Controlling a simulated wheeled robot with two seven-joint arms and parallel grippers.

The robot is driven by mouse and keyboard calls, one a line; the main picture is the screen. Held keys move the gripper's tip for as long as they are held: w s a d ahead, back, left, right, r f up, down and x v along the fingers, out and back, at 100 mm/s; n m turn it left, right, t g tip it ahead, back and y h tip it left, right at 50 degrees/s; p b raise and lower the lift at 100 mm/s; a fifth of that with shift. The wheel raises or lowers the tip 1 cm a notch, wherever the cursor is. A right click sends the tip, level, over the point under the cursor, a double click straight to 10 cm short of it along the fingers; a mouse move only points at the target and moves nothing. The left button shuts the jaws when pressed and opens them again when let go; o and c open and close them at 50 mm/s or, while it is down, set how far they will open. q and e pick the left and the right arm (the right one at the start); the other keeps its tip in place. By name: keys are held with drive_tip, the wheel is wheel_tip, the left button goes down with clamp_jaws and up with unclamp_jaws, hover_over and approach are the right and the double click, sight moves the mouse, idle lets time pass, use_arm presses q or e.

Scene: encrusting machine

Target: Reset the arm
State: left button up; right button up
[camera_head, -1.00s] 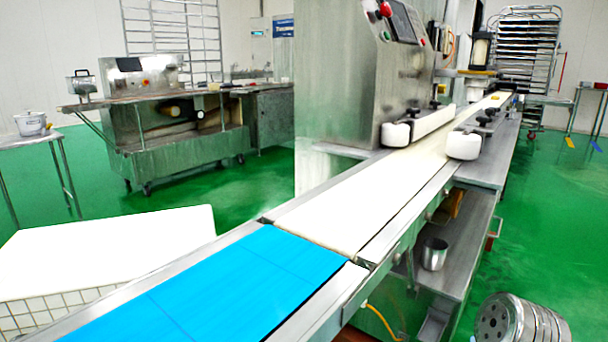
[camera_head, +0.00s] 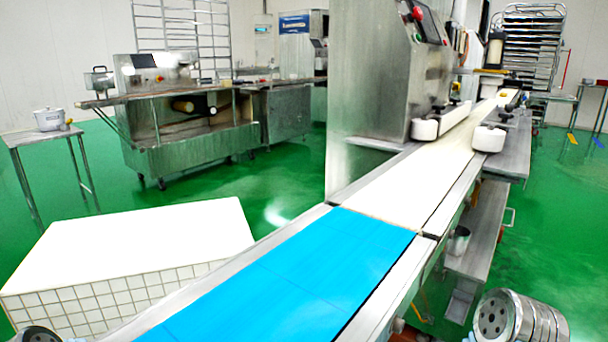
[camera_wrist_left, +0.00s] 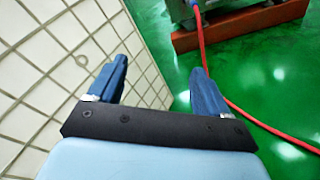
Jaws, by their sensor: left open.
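My left gripper (camera_wrist_left: 160,66) shows in the left wrist view. Its two blue fingers stand well apart with nothing between them. A white tiled surface is close on its left side and green floor lies on its right. In the head view only small parts of my arms show at the bottom left and bottom right edges. My right gripper is not in view.
A conveyor with a blue belt (camera_head: 290,272) and white belt (camera_head: 412,190) runs up to a steel machine (camera_head: 372,70). A white-topped tiled block (camera_head: 135,245) stands left of it. A red cable (camera_wrist_left: 235,108) crosses the floor by an orange-brown beam (camera_wrist_left: 240,25).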

use_arm(q)
drive_tip(key=s+d+f+m+g+p, duration=0.2)
drive_tip(key=s+d+f+m+g, duration=0.15)
drive_tip(key=s+d+g, duration=0.45)
drive_tip(key=s+d+f+m+g+p, duration=0.25)
drive_tip(key=s+d+m+g, duration=0.2)
drive_tip(key=s, duration=0.75)
drive_tip(key=s+r+m+y+p, duration=0.1)
drive_tip(key=s+m+y+p, duration=0.1)
drive_tip(key=s+m, duration=0.4)
drive_tip(key=s+a+r+m+y+p, duration=0.1)
drive_tip(key=s+r+m+y+p, duration=0.1)
drive_tip(key=s+m, duration=0.4)
drive_tip(key=shift+s+m+y+p, duration=0.3)
drive_tip(key=shift+s+y+p, duration=0.2)
drive_tip(key=shift+y+p, duration=0.3)
drive_tip(key=shift+r, duration=0.1)
